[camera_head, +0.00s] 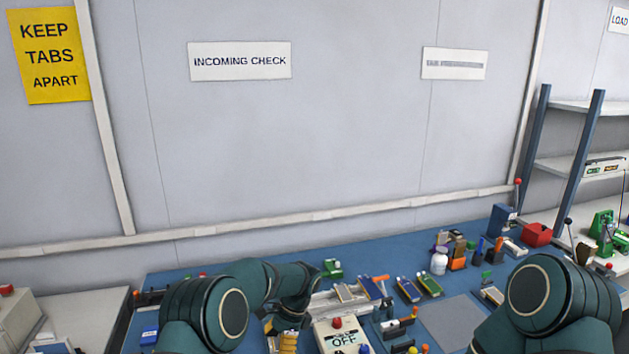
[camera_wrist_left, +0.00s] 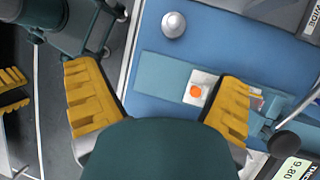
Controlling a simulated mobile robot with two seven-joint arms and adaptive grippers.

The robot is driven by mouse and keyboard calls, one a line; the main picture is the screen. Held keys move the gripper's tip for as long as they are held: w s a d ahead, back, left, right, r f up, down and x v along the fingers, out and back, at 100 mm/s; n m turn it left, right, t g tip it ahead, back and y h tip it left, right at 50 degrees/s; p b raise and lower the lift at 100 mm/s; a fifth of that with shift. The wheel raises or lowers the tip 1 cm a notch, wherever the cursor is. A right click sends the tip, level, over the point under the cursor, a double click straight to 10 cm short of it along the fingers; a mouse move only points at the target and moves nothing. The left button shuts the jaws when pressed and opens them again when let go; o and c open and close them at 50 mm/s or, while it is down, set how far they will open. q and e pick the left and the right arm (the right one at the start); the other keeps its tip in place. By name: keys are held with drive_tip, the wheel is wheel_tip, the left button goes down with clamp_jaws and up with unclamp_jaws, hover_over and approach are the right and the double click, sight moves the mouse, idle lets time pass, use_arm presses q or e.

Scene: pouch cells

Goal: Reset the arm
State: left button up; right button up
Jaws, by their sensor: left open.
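My left arm (camera_head: 225,305) comes in at the lower left in the head view and bends over the blue bench. The yellow fingers of my left gripper (camera_head: 285,342) show at the bottom edge. In the left wrist view my left gripper (camera_wrist_left: 162,100) has its two ribbed fingers wide apart, with nothing between them. Its right finger lies in front of a white square with an orange dot (camera_wrist_left: 196,91) on a blue surface. My right arm (camera_head: 545,305) is at the lower right in the head view; its gripper is out of view.
The blue bench (camera_head: 380,258) holds several small cells, tools and a white bottle (camera_head: 439,262). A box marked OFF (camera_head: 340,340) stands at the front. A red bin (camera_head: 537,234) and shelving (camera_head: 575,150) are at the right. A silver knob (camera_wrist_left: 173,25) shows in the wrist view.

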use_arm(q)
drive_tip(key=s+f+n+h, duration=0.1)
drive_tip(key=s+f, duration=0.1)
drive_tip(key=s+f+n+h, duration=0.1)
drive_tip(key=s+f, duration=0.1)
drive_tip(key=f, duration=0.1)
drive_tip(key=s+d+f+n+h, duration=0.1)
drive_tip(key=s+f+h, duration=0.1)
drive_tip(key=s, duration=0.1)
drive_tip(key=shift+f+t, duration=0.35)
drive_tip(key=shift+t, duration=0.05)
drive_tip(key=s+a+f+n+t+h, duration=0.1)
drive_tip(key=s+n+t+h, duration=0.15)
drive_tip(key=s+n, duration=0.5)
drive_tip(key=s+a+f+n+t+h, duration=0.1)
drive_tip(key=s+f+n+t+h, duration=0.3)
drive_tip(key=s, duration=0.7)
wheel_tip(320, 180, down, 3)
drive_tip(key=n+g+y+b, duration=0.1)
drive_tip(key=y+b, duration=0.1)
drive_tip(key=b, duration=0.3)
drive_tip(key=shift+s+g, duration=0.15)
drive_tip(key=shift+g, duration=0.1)
use_arm(e)
drive_tip(key=f, duration=0.2)
drive_tip(key=s+f, duration=0.1)
drive_tip(key=f, duration=0.2)
drive_tip(key=shift+s+f, duration=0.1)
